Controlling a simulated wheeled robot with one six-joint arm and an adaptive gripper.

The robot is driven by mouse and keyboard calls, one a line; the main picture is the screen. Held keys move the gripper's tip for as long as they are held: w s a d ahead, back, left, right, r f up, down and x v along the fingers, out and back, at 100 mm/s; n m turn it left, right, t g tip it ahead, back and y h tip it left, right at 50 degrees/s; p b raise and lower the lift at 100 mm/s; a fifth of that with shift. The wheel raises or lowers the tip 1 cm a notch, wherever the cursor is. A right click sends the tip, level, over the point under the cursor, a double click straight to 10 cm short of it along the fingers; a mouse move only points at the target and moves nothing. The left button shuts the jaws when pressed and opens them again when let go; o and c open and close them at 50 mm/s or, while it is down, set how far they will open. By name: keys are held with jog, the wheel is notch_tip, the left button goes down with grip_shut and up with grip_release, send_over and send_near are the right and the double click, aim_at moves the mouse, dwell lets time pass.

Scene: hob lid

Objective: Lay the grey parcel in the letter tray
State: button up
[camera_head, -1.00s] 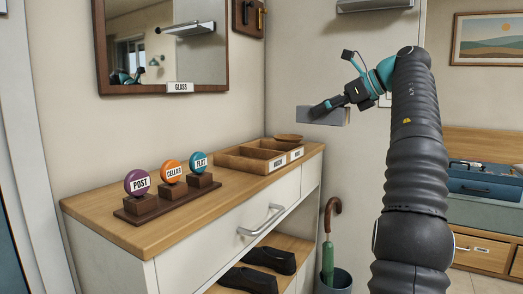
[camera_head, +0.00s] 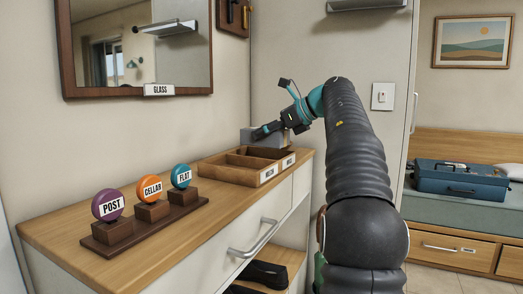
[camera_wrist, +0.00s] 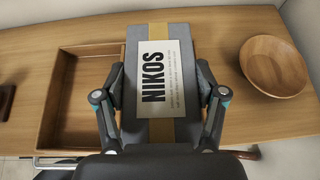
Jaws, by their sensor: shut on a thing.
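The grey parcel (camera_head: 250,137) is a box with a tan band and a white label reading NIKOS; it fills the middle of the wrist view (camera_wrist: 180,125). My gripper (camera_head: 268,130) is shut on it, with one finger against each long side in the wrist view (camera_wrist: 160,78). The wooden letter tray (camera_head: 225,176) lies at the far end of the cabinet top, with compartments and two small labels too small to read. The parcel appears above its back part. In the wrist view an empty compartment of the tray (camera_wrist: 78,112) shows left of the parcel; the parcel hides the rest.
A round wooden bowl (camera_wrist: 273,66) stands right of the parcel. POST (camera_head: 108,205), CELLAR (camera_head: 151,188) and FLAT (camera_head: 181,176) discs stand on a dark base nearer on the cabinet (camera_head: 60,228). A mirror (camera_head: 140,45) hangs above. Bare cabinet top lies between discs and tray.

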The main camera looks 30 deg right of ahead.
aim_at(285, 137)
jog(key=shift+x, duration=0.85)
jog(key=shift+s+f+b, duration=0.1)
jog(key=shift+f+b, duration=0.75)
jog(key=shift+f, duration=1.2)
jog(key=shift+f, duration=0.15)
jog(key=o, duration=1)
jog(key=shift+r, duration=0.2)
jog(key=p+v, duration=0.1)
jog(key=v, duration=1.1)
jog(key=shift+f, duration=0.1)
